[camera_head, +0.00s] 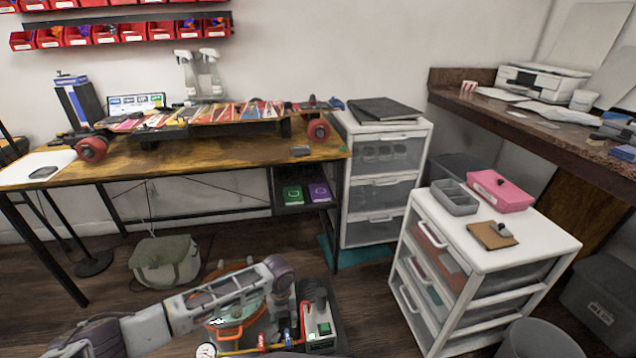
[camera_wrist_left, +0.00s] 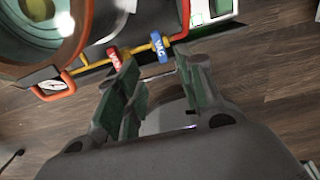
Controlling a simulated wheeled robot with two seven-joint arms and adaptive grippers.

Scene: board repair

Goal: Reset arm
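My left arm (camera_head: 225,300) comes in from the lower left of the head view and bends at a grey joint above the equipment at the bottom. Its fingertips are hard to make out there. In the left wrist view my left gripper (camera_wrist_left: 160,82) is open, its green-padded fingers apart. Nothing is held between them. Wooden floor and part of a pale object show past and between the fingers. A yellow hose fitting with red and blue valves (camera_wrist_left: 160,46) lies just beyond the fingertips. My right gripper is not in view.
A round chamber (camera_wrist_left: 45,25), a gauge (camera_wrist_left: 50,86) and a box (camera_head: 318,325) sit close to the left arm. A workbench (camera_head: 215,152) with a skateboard stands ahead. A white drawer unit (camera_head: 530,247) stands right. A bag (camera_head: 165,262) lies on the floor.

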